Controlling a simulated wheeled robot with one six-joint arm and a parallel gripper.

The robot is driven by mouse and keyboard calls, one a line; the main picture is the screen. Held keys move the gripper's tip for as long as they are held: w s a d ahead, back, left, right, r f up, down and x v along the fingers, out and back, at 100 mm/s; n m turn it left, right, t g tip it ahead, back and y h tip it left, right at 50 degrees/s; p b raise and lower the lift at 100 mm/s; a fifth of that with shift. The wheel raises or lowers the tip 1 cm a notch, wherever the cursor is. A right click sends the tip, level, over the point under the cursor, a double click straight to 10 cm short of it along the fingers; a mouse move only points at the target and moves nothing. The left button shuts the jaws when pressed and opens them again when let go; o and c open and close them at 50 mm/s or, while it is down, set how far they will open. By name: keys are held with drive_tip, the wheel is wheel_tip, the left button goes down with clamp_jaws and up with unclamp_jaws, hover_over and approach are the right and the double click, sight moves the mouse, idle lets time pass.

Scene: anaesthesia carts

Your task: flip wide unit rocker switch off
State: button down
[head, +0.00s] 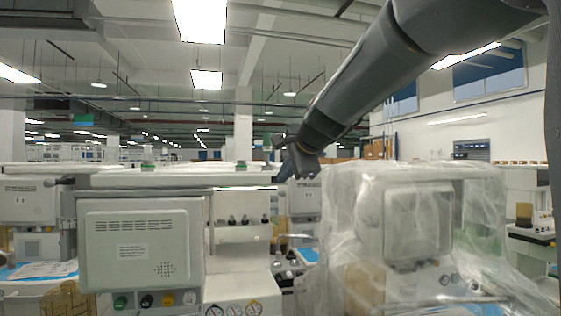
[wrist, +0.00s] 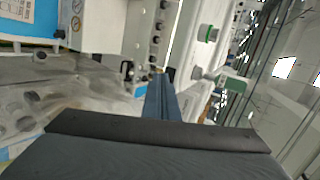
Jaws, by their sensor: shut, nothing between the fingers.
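The wide unit appears to be the pale cart with a broad grey panel (head: 140,245) at the left of the head view. I cannot make out a rocker switch on it in either view. My gripper (head: 283,176) is raised in front of the units, right of that panel and near the level of the cart tops. In the wrist view my gripper (wrist: 160,95) is shut and empty, its narrow blue-grey fingers pointing toward the carts. Whether it touches anything cannot be told.
A unit under clear plastic wrap (head: 420,235) stands at the right. Between it and the wide panel is a section with dark knobs (head: 240,220) and round gauges (head: 233,309). A green-topped fitting (wrist: 207,33) shows in the wrist view.

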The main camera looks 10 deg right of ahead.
sight(274, 179)
drive_tip(key=shift+w+a+p, duration=0.15)
drive_tip(key=shift+w+p, duration=0.2)
drive_tip(key=shift+w, duration=0.6)
drive_tip(key=shift+w+a+p, duration=0.15)
drive_tip(key=shift+w+p, duration=0.2)
drive_tip(key=shift+w, duration=0.55)
